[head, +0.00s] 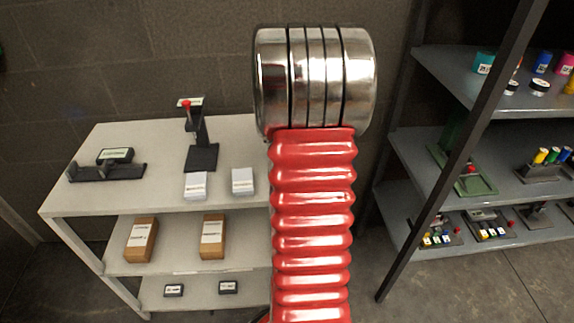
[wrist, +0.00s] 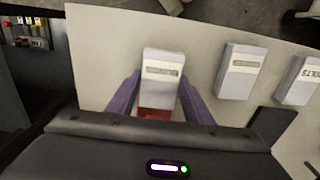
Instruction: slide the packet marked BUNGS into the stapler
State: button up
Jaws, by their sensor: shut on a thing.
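My gripper (wrist: 153,98) has its two purple fingers on either side of a pale packet (wrist: 162,66) and is shut on it. The packet's printed label is too blurred to read, so I cannot tell whether it says BUNGS. It is over the pale shelf top; whether it touches the top I cannot tell. In the head view my arm hides both. A black upright stand with a red knob (head: 200,135), perhaps the stapler, stands on the shelf top; its label is unreadable. Its dark base seems to show in the wrist view (wrist: 272,124).
Two more pale packets (head: 195,186) (head: 243,181) lie before the stand. A low black device (head: 112,163) sits at the shelf top's (head: 100,195) left. Brown boxes (head: 141,240) are on the shelf below. A dark rack (head: 440,190) stands right.

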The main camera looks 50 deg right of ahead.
jog(key=o, duration=1.1)
notch_tip(320, 180, up, 14)
jog(key=shift+f, duration=0.15)
dwell(0.6)
